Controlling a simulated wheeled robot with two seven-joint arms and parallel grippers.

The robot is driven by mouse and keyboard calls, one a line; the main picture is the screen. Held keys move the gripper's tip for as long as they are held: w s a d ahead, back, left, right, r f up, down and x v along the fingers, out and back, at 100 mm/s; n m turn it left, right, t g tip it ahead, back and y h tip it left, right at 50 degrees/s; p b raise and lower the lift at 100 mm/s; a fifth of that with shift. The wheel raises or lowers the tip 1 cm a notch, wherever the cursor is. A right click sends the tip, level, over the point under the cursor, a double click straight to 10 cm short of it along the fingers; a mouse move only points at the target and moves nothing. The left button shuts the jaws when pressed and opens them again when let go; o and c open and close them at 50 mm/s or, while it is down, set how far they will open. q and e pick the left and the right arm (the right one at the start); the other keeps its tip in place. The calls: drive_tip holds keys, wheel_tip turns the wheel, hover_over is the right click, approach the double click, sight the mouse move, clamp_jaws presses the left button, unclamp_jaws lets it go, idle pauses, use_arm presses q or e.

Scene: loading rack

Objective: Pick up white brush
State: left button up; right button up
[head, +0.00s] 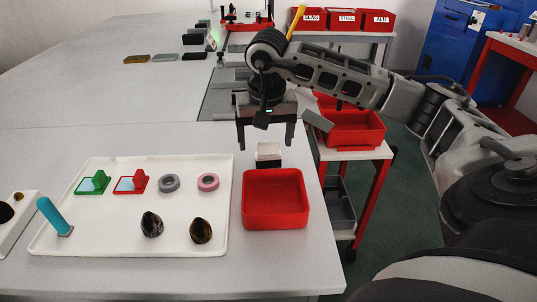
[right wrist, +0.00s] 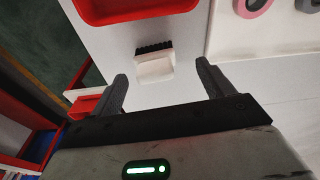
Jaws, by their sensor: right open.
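The white brush (head: 268,152) stands on the table just behind a red tray, near the table's right edge. In the right wrist view the brush (right wrist: 154,66) shows a white block body with a row of black bristles on the side toward the red tray. My right gripper (head: 265,146) points down over the table, above and behind the brush. In the right wrist view my right gripper (right wrist: 161,82) is open and empty, and the brush lies ahead between the lines of its two fingers. My left gripper is not in view.
The red tray (head: 275,224) is in front of the brush. A white tray (head: 120,238) at left holds rings, dark stones and coloured pieces. A red bin (head: 353,141) stands on a cart right of the table.

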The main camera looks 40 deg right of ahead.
sight(268, 153)
drive_tip(key=f, duration=0.2)
drive_tip(key=d+f, duration=0.1)
drive_tip(key=f, duration=0.2)
drive_tip(key=shift+w+f+p, duration=0.1)
drive_tip(key=shift+w+p, duration=0.05)
drive_tip(key=shift+p, duration=0.25)
drive_tip(key=c, duration=1.1)
drive_tip(key=shift+o, duration=0.2)
